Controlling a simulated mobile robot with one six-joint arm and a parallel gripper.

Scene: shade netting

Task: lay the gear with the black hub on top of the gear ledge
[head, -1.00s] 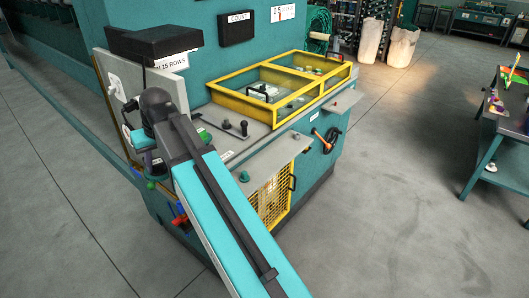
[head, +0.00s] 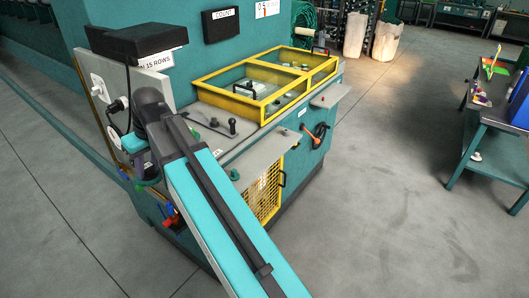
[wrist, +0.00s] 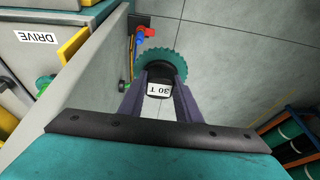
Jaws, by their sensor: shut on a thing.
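In the wrist view, a teal toothed gear (wrist: 160,54) with a black hub (wrist: 161,71) sits between the fingertips of my gripper (wrist: 160,80). The fingers are shut on the hub, which bears a white "30 T" label. The gear is held clear over the floor, beside the machine's side panel. In the head view my arm hides most of the gripper, and I cannot make out the gear. A grey ledge (head: 268,152) juts from the machine's front, right of my arm, with a small green knob on it. I cannot tell for sure that this is the gear ledge.
The teal machine carries a yellow-framed glazed cover (head: 265,88), an orange crank (head: 318,136) and a yellow mesh guard (head: 264,190). Red and blue handles (wrist: 143,36) stick out near the gear. A smaller grey shelf (head: 331,95) lies farther right.

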